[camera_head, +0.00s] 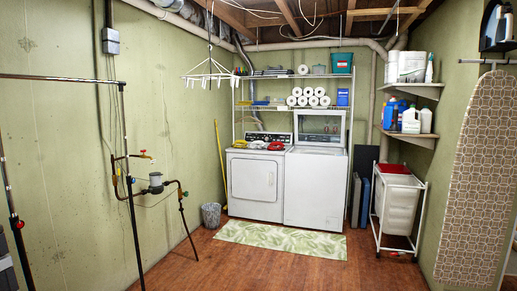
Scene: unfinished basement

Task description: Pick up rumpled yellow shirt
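A small yellow patch (240,144), which may be the rumpled yellow shirt, lies at the left on top of the white front-loading machine (252,188). It is too small to make out its folds. A whitish bundle (258,145) and a red bundle (276,146) lie to its right on the same top. My gripper is not in view.
A white top-lid machine (314,190) stands to the right, with its lid up. A green leafy mat (281,239) lies in front. A grey bin (211,215), pipes (155,186) and a hamper (397,200) flank the open floor (280,272). An ironing board (477,180) hangs right.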

